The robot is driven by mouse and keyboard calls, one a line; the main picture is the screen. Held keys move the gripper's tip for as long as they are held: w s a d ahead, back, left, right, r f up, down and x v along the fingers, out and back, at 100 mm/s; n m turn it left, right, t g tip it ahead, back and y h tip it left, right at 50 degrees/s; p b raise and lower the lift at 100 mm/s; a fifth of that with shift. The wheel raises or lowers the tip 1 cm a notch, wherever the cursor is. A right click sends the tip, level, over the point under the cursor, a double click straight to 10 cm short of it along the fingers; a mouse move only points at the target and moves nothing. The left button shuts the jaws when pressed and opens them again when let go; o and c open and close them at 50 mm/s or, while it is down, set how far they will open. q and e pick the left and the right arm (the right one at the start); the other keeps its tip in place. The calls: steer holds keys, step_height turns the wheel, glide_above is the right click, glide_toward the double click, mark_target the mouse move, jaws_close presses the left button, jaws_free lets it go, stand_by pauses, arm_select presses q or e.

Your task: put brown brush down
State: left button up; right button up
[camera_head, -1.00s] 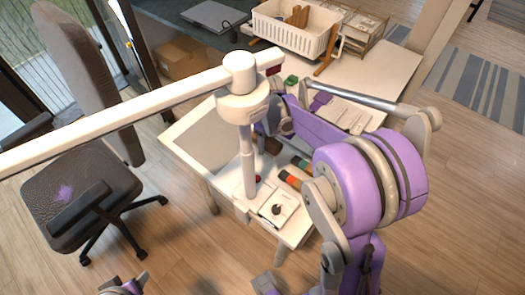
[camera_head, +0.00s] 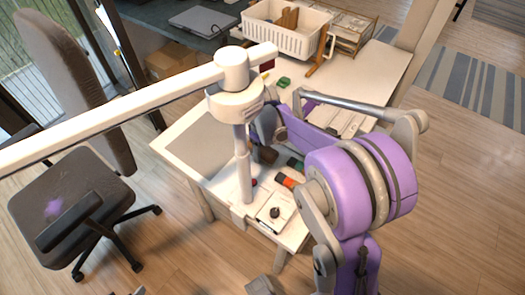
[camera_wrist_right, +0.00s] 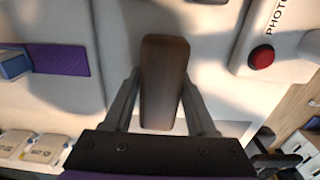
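The brown brush (camera_wrist_right: 163,85) is a dark brown block that lies lengthwise between the fingers of my right gripper (camera_wrist_right: 162,76) in the right wrist view. The fingertips meet both its long sides, so the gripper looks shut on it. It is over the pale table; I cannot tell whether it touches the surface. In the head view the brush (camera_head: 267,154) is small and partly hidden by my right arm. Of my left gripper, only a small grey piece (camera_head: 138,291) shows at the bottom edge; its fingers cannot be made out.
A white stand with a long horizontal arm (camera_head: 130,106) rises from the table's front part. Near it are a small box with a black knob (camera_head: 274,213) and orange and green pieces (camera_head: 290,181). A red button (camera_wrist_right: 261,58) and purple strip (camera_wrist_right: 62,60) flank the brush. A white basket (camera_head: 283,36) stands behind.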

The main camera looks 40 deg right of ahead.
mark_target(262, 148)
steer(key=shift+a+r, duration=0.15)
steer(key=shift+r, duration=0.15)
step_height(262, 148, up, 7)
steer(key=shift+r+p, duration=0.1)
steer(key=shift+p, duration=0.5)
